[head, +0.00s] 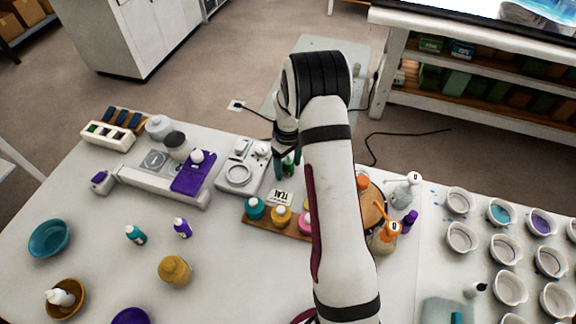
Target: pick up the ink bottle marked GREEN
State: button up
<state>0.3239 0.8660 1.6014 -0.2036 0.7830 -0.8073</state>
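My gripper (287,172) points down over the back of the white table, behind a small card reading TEAL (280,197). Its fingers look dark green. A small green shape (289,160) shows between them and may be a bottle; whether the fingers press on it cannot be told. No mark reading GREEN is legible. Small bottles stand on the left part of the table: a teal one (136,235) and a purple one (182,228). My arm hides part of the table's middle.
A wooden rack (262,227) with teal, yellow and pink jars stands in front of my gripper. A white scale (239,175) is to its left. Orange-capped bottles (384,238) stand right of my arm, and several white cups (461,237) farther right.

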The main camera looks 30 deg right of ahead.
grip_shut()
jog(key=shift+r, duration=0.1)
